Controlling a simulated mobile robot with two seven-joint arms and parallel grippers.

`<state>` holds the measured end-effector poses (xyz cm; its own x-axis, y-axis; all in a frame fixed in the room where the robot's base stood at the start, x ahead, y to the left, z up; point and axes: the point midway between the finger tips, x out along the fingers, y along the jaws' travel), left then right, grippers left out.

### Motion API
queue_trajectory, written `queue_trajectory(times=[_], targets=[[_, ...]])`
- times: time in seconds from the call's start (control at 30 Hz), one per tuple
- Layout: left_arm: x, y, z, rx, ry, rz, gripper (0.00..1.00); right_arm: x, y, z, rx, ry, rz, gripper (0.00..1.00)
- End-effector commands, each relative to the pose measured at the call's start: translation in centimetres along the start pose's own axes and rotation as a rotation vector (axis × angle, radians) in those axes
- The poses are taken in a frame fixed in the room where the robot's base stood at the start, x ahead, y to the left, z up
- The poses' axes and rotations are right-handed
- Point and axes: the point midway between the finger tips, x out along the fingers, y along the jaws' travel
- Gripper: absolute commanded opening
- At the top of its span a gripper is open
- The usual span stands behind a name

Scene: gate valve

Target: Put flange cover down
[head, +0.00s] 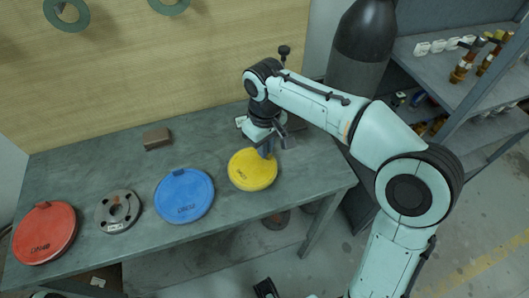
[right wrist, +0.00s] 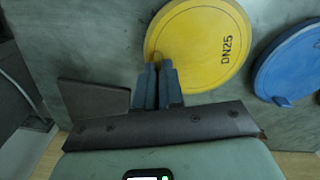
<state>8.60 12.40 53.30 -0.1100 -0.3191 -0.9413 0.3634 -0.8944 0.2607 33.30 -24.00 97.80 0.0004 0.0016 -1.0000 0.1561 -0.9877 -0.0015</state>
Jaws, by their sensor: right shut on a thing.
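A yellow round flange cover (head: 252,173) is at the right part of the grey workbench (head: 130,160), lying flat, its lower edge near the front edge. My right gripper (head: 268,150) is shut on the rim of the yellow cover at its far side. In the right wrist view the two closed fingers (right wrist: 157,72) meet the edge of the yellow cover (right wrist: 205,45), which reads DN25. I cannot tell whether the cover touches the bench or hangs just above it.
A blue cover (head: 185,194), a grey metal flange (head: 118,211) and a red cover (head: 45,232) lie to the left on the bench. A brown block (head: 157,138) sits at the back. A dark cylinder (head: 360,45) and a shelf (head: 440,65) stand to the right.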

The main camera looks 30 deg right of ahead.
Motion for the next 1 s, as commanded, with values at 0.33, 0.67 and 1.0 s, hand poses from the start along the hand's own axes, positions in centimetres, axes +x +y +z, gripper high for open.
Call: queue_trajectory(times=[0.33,0.67,1.0], targets=[[0.3,0.0,-0.2,0.001,0.007,0.002,0.43,2.4,0.0,0.0,0.0,0.0,0.0,0.0],[0.5,-0.1,-0.3,0.001,0.01,0.002,0.43,2.7,0.0,0.0,0.0,0.0,0.0,0.33],[0.3,0.0,-0.3,0.001,0.009,0.002,0.43,2.4,0.0,0.0,0.0,0.0,0.0,0.33]])
